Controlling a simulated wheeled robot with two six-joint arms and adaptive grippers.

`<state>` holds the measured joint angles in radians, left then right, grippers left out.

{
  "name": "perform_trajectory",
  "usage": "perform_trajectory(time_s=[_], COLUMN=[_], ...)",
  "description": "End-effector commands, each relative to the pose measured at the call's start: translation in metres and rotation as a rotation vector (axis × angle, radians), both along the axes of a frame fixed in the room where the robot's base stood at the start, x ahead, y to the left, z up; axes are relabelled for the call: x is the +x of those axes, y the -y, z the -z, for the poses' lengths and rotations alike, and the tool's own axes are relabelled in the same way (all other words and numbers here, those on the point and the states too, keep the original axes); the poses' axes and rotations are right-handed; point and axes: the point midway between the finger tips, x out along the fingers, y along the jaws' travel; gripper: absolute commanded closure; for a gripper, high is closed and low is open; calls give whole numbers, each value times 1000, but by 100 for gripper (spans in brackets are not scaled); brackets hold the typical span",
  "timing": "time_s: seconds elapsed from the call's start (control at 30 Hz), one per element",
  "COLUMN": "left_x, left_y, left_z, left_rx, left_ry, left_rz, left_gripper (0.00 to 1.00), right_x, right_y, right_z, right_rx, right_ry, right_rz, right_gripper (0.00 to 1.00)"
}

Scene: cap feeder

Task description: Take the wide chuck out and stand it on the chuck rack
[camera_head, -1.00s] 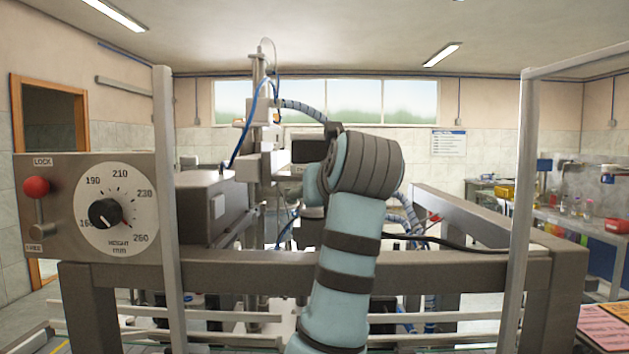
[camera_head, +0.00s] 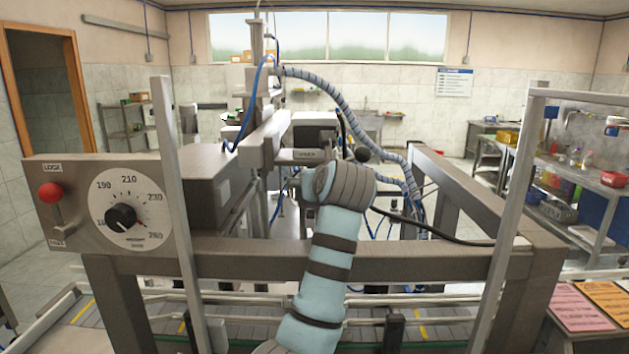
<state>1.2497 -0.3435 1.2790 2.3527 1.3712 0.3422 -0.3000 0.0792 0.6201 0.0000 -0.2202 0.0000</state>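One of my arms reaches up from the bottom middle into the machine. I cannot tell for sure which arm it is, and its gripper is hidden behind its own wrist. My other arm is out of view. Just beyond the wrist is a dark machine head (camera_head: 316,128) with a grey plate (camera_head: 312,155) under it that carries a small label, perhaps "CHUCK". A black ball knob (camera_head: 362,154) shows right of the plate. I cannot make out the wide chuck or the chuck rack.
A grey cross beam (camera_head: 420,262) and upright posts (camera_head: 506,220) frame the arm. A control panel (camera_head: 100,205) with a red LOCK lever (camera_head: 51,193) and height dial is at left. A ribbed hose (camera_head: 345,105) and black cable hang near the wrist. Coloured cards (camera_head: 580,307) lie at right.

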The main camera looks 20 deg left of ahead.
Motion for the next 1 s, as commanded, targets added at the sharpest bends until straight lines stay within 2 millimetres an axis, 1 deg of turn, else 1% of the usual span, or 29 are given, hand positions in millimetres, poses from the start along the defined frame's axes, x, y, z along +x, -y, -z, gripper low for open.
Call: perform_trajectory(time_s=[0.03,0.07,0.1,0.43,0.47,0.77,1.0], left_x=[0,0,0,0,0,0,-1], left_y=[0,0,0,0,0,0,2], left_z=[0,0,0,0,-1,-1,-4], left_rx=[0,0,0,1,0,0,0], left_ry=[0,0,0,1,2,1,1], left_rz=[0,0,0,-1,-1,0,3], left_gripper=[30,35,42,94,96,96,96], right_x=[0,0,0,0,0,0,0], right_y=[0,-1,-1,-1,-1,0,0], right_z=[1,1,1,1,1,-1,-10], right_rx=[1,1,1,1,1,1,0], right_ry=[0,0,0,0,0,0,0], right_rz=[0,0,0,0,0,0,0], right_gripper=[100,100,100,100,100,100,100])
